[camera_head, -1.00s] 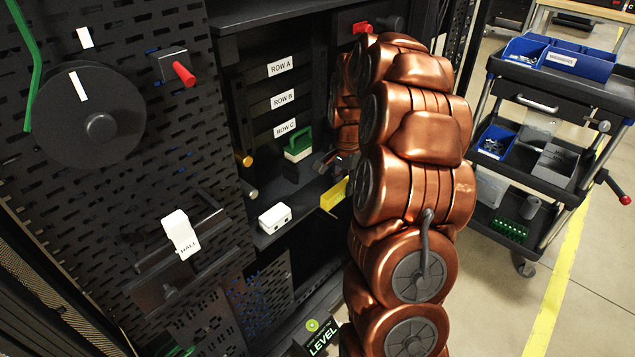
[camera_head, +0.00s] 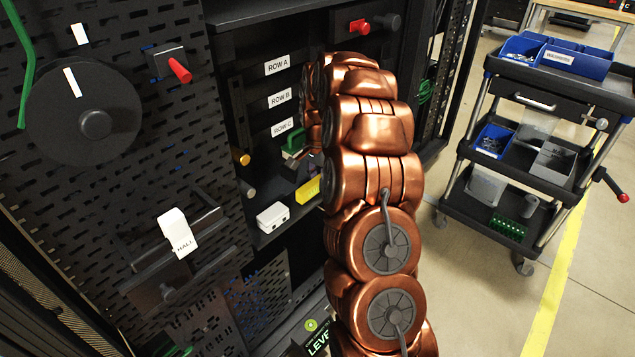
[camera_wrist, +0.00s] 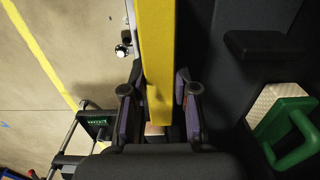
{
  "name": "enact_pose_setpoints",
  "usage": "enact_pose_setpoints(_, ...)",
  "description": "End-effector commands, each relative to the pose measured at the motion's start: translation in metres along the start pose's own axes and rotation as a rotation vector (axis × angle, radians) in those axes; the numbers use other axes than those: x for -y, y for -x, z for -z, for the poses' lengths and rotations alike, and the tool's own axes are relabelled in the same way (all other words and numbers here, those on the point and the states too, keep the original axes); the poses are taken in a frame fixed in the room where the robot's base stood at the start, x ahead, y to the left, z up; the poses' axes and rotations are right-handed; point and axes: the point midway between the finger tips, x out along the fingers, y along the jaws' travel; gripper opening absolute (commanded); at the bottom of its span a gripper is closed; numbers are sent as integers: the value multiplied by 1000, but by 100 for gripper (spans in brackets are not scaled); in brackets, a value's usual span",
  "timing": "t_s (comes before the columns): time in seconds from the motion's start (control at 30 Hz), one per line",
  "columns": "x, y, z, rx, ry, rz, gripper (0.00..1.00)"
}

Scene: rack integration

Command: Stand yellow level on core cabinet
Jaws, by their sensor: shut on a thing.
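The yellow level (camera_wrist: 157,50) is a long yellow bar that runs from the top of the wrist view down between my fingers. My gripper (camera_wrist: 158,97) is shut on it, with one finger on each side. In the head view a short part of the yellow level (camera_head: 307,190) shows just left of my copper arm, by the dark cabinet (camera_head: 262,45). I cannot tell whether the level touches a surface.
A white box (camera_head: 272,217) sits on the cabinet shelf left of the level. A green-handled item (camera_wrist: 290,135) lies close at right in the wrist view. A dark pegboard (camera_head: 60,190) stands at left. A cart (camera_head: 545,110) with blue bins stands at right.

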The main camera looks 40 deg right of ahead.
Motion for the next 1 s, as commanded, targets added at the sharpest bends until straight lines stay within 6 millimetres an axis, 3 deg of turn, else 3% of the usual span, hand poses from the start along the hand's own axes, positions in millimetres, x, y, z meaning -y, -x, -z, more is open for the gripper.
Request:
enact_pose_setpoints(0.47, 0, -9, 0, 0, 1, 0, 0)
enact_pose_setpoints(0.5, 0, -9, 0, 0, 1, 0, 32)
enact_pose_setpoints(0.7, 0, -9, 0, 0, 1, 0, 53)
enact_pose_setpoints(1.0, 0, -8, 0, 0, 1, 0, 54)
